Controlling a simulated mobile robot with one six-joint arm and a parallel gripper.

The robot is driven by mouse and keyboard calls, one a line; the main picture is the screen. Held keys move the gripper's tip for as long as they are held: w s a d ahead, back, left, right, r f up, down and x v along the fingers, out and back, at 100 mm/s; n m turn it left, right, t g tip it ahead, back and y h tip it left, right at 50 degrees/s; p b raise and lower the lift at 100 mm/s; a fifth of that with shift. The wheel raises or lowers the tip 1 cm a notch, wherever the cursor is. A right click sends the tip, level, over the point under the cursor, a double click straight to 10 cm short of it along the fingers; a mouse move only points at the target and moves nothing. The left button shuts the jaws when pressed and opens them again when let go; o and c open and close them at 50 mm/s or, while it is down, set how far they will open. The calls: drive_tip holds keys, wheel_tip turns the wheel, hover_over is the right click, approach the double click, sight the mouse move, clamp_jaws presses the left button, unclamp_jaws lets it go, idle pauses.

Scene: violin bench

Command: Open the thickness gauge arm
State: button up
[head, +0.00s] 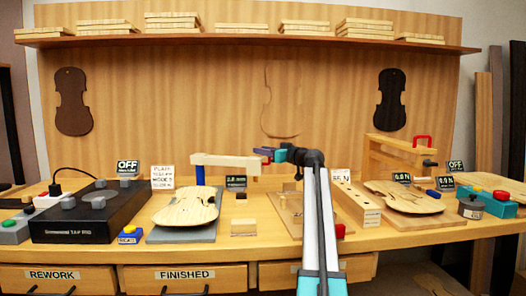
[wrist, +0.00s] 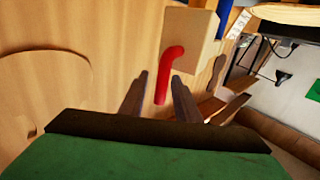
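The thickness gauge arm (head: 235,162) is a pale horizontal beam with a blue post (head: 200,175) under its left end, above a violin plate (head: 187,206). In the wrist view the beam shows as a pale block (wrist: 190,38) with a bent red handle (wrist: 165,75). My gripper (head: 268,153) is at the beam's right end. In the wrist view my gripper (wrist: 160,98) is open, its two dark fingers on either side of the red handle with visible gaps. Whether the handle lies fully between the fingers in depth is unclear.
A small display (head: 236,183) stands right of the plate. A black box (head: 90,211) with knobs is at left. A wooden fixture with a red handle (head: 421,141) and another violin plate (head: 404,196) are at right. A shelf (head: 240,40) runs above.

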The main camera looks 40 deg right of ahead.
drive_tip(key=s+p, duration=0.2)
drive_tip(key=s, duration=1)
drive_tip(key=shift+s+d, duration=0.35)
drive_tip(key=shift+d, duration=0.1)
